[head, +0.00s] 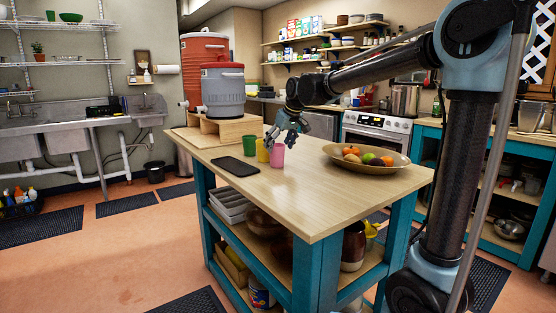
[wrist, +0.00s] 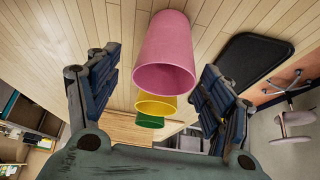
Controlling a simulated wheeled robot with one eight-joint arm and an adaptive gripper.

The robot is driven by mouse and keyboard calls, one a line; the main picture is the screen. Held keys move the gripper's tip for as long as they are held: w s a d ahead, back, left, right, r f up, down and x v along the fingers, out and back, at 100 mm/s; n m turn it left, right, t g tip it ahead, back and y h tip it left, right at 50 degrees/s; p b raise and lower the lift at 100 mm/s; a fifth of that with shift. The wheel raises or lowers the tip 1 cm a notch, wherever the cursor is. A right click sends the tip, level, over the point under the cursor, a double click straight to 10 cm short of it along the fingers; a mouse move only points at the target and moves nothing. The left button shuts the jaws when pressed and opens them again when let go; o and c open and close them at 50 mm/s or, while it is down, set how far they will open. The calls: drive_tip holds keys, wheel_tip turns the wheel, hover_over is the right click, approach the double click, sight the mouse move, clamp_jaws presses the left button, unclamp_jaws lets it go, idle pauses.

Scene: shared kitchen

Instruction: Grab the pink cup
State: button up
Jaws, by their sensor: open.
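The pink cup (head: 277,157) stands on the wooden island top, at the near end of a row with a yellow cup (head: 263,150) and a green cup (head: 249,144). In the wrist view the pink cup (wrist: 166,55) is closest, its rim facing the camera. My gripper (head: 281,133) is just above the cups in the head view. In the wrist view its open fingers (wrist: 158,90) are spread to either side of the pink cup, with a gap on both sides. The yellow cup (wrist: 156,105) and the green cup (wrist: 150,121) show beyond it.
A black flat slab (head: 237,166) lies left of the cups. A fruit bowl (head: 366,159) stands to the right. Drink coolers (head: 223,92) on a wooden stand are behind the cups. The island's front top (head: 310,200) is clear.

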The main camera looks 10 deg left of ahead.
sight(274, 153)
drive_tip(key=shift+x, duration=2.9)
drive_tip(key=shift+s+a+r, duration=0.1)
drive_tip(key=shift+a, duration=0.05)
drive_tip(key=c, duration=1.1)
